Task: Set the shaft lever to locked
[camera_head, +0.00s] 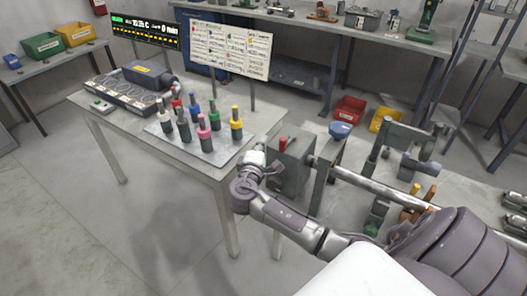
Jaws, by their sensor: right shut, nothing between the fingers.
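A grey box-shaped housing (291,168) stands on the right workbench, with a small red-topped lever (283,145) at its upper left. I cannot tell which position the lever is in. A long grey shaft (372,187) runs from the housing towards the lower right, partly hidden by my right arm. My right gripper (262,165) is shut and empty, just left of the housing and below the red top. It is small in the picture, and I cannot tell whether it touches the housing or the lever. My left gripper is not in view.
Red (349,110) and yellow (385,121) bins lie behind. The floor at lower left is clear.

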